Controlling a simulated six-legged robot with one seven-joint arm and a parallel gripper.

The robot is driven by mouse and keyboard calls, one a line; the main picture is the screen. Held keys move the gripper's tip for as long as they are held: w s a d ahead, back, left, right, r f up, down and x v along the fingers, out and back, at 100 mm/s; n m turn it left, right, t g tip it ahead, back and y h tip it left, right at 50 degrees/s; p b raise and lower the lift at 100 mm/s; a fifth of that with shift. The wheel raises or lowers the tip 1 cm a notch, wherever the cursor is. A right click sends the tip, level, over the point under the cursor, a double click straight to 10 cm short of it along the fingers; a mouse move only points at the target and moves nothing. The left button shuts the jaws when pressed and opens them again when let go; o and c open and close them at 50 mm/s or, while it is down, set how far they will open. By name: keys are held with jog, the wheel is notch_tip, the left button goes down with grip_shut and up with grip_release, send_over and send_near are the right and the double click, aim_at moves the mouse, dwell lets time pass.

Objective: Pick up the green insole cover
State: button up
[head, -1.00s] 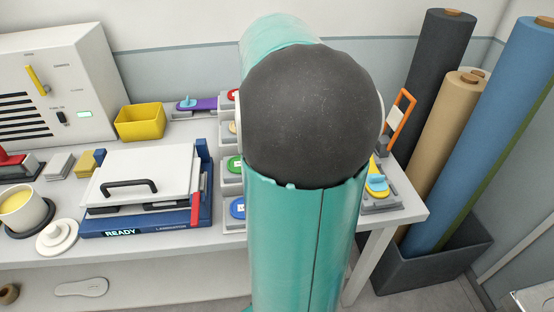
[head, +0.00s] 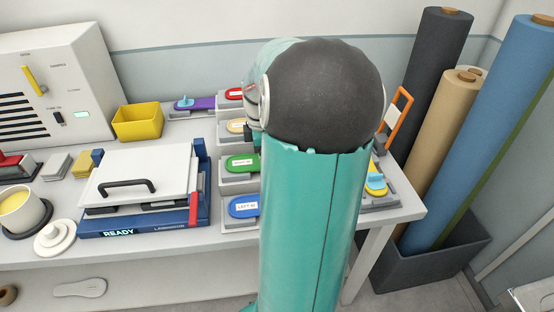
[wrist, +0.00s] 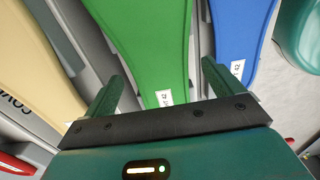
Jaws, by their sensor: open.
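The green insole cover (head: 243,163) lies in a grey holder on the table, in a column of coloured covers. In the wrist view the green cover (wrist: 146,45) runs up the middle, with a white label at its near end. My gripper (wrist: 160,78) is open, its two green fingers on either side of the green cover's near end. Nothing is held between them. I cannot tell how far the fingers are above the cover. In the head view my arm hides the gripper.
The blue cover (head: 244,206) lies just in front of the green one, the beige cover (head: 236,126) just behind. A laminator (head: 145,226) with a white lid stands to the left. A yellow bin (head: 138,122) is at the back. Rolls (head: 435,75) stand at right.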

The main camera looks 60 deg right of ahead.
jog(key=shift+f, duration=0.25)
dwell(0.3)
jog(key=c, duration=1.1)
